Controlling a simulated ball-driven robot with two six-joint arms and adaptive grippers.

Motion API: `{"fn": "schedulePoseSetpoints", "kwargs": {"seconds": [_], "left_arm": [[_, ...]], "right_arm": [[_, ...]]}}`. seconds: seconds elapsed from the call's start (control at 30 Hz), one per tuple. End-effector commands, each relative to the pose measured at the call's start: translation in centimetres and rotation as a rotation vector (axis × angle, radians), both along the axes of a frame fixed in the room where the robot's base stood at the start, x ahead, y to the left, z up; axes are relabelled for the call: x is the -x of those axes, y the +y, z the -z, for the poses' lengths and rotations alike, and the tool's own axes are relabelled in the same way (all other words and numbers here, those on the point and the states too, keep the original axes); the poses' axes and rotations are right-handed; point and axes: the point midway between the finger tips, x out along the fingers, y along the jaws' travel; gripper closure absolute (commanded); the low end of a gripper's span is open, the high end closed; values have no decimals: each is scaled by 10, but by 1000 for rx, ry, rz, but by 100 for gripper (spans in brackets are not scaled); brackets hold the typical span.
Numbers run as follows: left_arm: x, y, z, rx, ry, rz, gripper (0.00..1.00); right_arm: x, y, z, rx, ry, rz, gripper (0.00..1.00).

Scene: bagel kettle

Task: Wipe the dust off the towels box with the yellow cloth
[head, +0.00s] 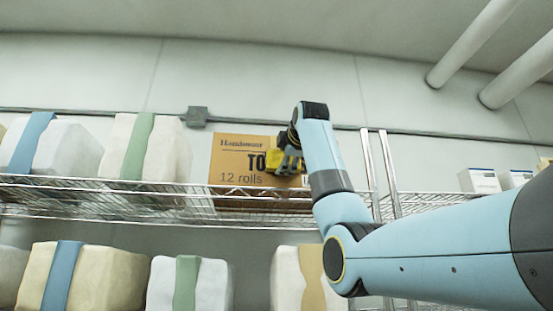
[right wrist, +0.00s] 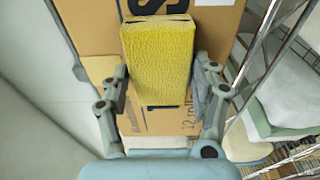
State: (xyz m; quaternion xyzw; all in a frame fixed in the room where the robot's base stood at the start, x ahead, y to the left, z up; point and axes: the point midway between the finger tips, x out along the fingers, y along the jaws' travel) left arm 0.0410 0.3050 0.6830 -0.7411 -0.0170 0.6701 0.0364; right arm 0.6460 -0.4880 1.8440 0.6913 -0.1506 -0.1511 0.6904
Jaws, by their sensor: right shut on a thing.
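The towels box (head: 232,160) is a brown cardboard carton on the upper wire shelf, with "TO" and "12 rolls" printed on its front. My right gripper (head: 285,155) is in front of the box's right part and hides some of its lettering. It is shut on the yellow cloth (head: 281,161), which appears against or very near the box front. In the right wrist view the cloth (right wrist: 158,58) is a thick yellow pad between the two fingers, with the box (right wrist: 98,30) behind it. I cannot make out dust on the box. My left gripper is not in view.
The wire shelf (head: 150,196) runs across the view, with metal posts (head: 385,170) right of the box. Wrapped bundles (head: 146,147) stand to the left, and more (head: 82,275) sit below. Small white cartons (head: 480,181) stand to the right.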

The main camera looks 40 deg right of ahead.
Motion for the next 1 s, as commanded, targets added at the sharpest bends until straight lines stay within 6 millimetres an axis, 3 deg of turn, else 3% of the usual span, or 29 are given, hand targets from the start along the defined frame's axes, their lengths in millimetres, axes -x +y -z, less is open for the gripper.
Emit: {"fn": "schedulePoseSetpoints", "kwargs": {"seconds": [0.63,1.0], "left_arm": [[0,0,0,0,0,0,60],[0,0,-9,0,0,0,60]], "right_arm": [[20,-39,0,2,1,2,67],[14,-29,-1,0,1,-3,67]]}}
